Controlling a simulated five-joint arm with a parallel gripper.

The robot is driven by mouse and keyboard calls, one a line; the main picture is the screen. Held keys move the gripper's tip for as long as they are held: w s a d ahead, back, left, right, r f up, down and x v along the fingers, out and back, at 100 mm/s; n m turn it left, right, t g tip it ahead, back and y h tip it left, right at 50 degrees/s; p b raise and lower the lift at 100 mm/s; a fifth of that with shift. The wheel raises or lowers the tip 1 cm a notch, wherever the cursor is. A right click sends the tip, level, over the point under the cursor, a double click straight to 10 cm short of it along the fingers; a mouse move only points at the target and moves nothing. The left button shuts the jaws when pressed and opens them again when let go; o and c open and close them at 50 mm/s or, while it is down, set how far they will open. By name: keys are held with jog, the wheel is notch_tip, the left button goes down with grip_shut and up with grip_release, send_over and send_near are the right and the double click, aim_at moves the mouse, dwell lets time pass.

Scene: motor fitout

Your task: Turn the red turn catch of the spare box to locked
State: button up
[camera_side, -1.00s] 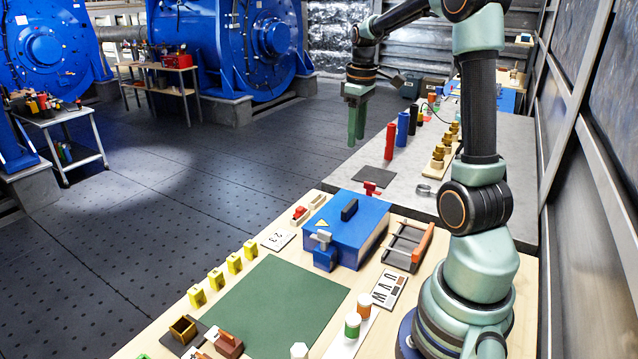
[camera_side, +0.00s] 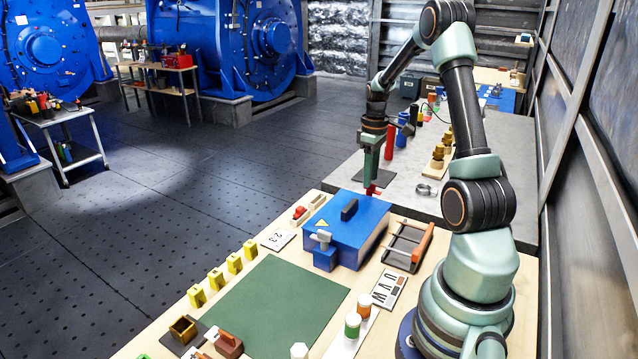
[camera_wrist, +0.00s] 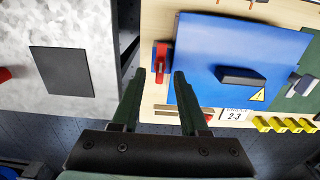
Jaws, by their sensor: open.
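The blue spare box (camera_side: 345,225) stands on the light wooden board, with a dark handle on its lid. It also shows in the wrist view (camera_wrist: 225,50). Its red turn catch (camera_wrist: 160,62) is on the box's side facing my gripper, appearing upright in the wrist view. The catch also shows in the side view (camera_side: 374,188), partly hidden at my fingertips. My gripper (camera_wrist: 159,76) is open, one finger on each side of the catch's lower end in the picture. I cannot tell whether either finger touches it.
Red (camera_side: 390,141) and blue cylinders stand on the grey bench behind my gripper, beside brass fittings on a wooden strip. A dark square pad (camera_wrist: 60,72) lies on the grey bench. A green mat (camera_side: 275,305) and several yellow blocks lie in front of the box.

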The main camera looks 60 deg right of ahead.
jog(key=shift+f, duration=0.85)
grip_shut()
